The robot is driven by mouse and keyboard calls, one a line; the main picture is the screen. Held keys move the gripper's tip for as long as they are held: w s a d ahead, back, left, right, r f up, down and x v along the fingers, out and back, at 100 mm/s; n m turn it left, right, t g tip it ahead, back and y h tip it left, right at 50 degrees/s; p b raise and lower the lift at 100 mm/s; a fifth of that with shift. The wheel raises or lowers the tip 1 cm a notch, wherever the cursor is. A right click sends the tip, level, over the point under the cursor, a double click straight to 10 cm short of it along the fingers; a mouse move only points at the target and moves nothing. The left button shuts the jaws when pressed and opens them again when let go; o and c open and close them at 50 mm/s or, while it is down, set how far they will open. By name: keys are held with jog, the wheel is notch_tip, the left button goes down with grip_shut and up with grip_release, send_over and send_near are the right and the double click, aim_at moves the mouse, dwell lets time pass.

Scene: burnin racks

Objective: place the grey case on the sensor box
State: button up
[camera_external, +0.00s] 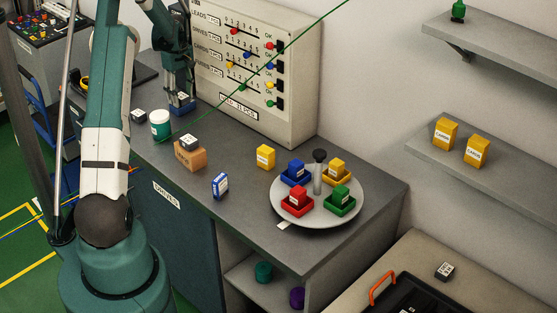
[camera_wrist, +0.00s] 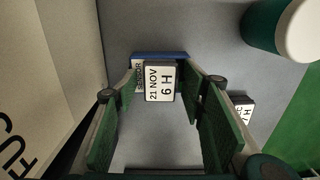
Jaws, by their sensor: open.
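The blue sensor box (camera_wrist: 181,57), with SENSOR printed on it, is below my gripper in the wrist view. It also shows partly in the external view (camera_external: 183,109), on the back left of the grey counter. A small grey case (camera_wrist: 160,82) with a white label reading "21 NOV 6 H" lies over the box, between my fingers. It appears to rest on the box; contact beneath is hidden. My gripper (camera_wrist: 180,110) is open, its green finger pads on either side of the case with gaps visible. In the external view my gripper (camera_external: 181,88) points down at the box.
A dark labelled case (camera_external: 138,115) and a green-and-white tub (camera_external: 160,125) stand nearby. Another case (camera_external: 190,141) sits on a cardboard box (camera_external: 188,158). The slider panel (camera_external: 225,85) rises close behind. A round tray (camera_external: 318,215) with coloured blocks stands at the right.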

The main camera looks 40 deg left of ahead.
aim_at(182, 96)
jog(key=shift+r, duration=0.1)
notch_tip(182, 96, up, 12)
dwell(0.8)
dwell(0.5)
jog(key=shift+r, duration=0.1)
